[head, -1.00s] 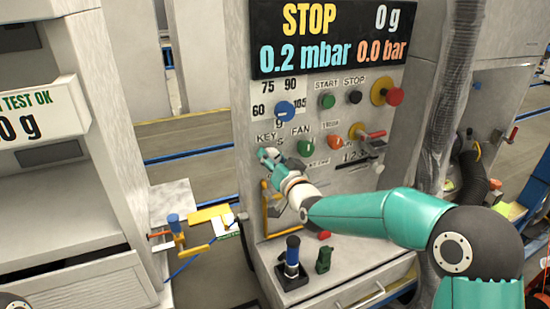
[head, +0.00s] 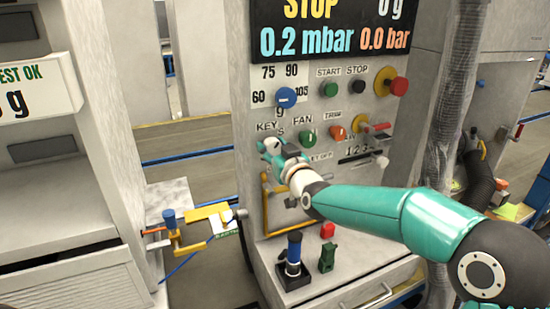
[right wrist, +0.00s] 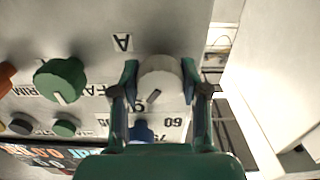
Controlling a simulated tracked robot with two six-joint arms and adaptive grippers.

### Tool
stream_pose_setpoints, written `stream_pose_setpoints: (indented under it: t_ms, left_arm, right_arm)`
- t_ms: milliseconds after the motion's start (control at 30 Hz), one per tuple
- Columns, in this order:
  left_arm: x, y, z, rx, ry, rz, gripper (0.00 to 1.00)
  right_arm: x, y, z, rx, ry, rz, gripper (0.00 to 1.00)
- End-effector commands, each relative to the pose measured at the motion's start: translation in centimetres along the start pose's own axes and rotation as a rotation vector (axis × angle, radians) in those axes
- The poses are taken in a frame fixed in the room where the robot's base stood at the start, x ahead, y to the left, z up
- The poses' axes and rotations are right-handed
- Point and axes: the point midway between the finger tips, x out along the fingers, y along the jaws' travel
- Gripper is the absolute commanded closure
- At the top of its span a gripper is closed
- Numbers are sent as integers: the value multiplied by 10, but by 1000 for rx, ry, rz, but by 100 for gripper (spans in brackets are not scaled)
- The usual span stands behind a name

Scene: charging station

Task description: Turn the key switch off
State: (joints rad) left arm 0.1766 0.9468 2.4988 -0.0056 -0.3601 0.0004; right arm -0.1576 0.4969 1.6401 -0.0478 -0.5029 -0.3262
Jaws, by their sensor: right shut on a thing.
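The key switch is a pale round knob with a dark slot mark, seen in the right wrist view (right wrist: 160,80). My left gripper is not in view.
Close by are a blue knob (head: 286,97), a green FAN knob (head: 308,137) and an orange knob (head: 338,132). A red emergency button (head: 398,86) is at the upper right.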

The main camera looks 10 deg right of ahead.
Motion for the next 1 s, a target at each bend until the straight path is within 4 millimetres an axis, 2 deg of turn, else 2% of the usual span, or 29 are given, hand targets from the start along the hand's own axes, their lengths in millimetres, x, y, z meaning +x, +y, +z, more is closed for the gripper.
stream_pose_setpoints:
  t_ms: [100, 500, 700, 1000]
  left_arm:
    - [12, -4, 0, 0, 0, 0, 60]
    - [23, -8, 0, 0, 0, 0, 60]
    - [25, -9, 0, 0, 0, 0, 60]
    - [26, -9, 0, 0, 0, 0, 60]
  right_arm:
    - [0, 1, 4, -110, -1, 1, 90]
    - [0, -1, 3, -436, -5, -2, 90]
    - [1, -1, 3, -531, -5, -3, 90]
    - [1, -2, 2, -581, -5, -5, 90]
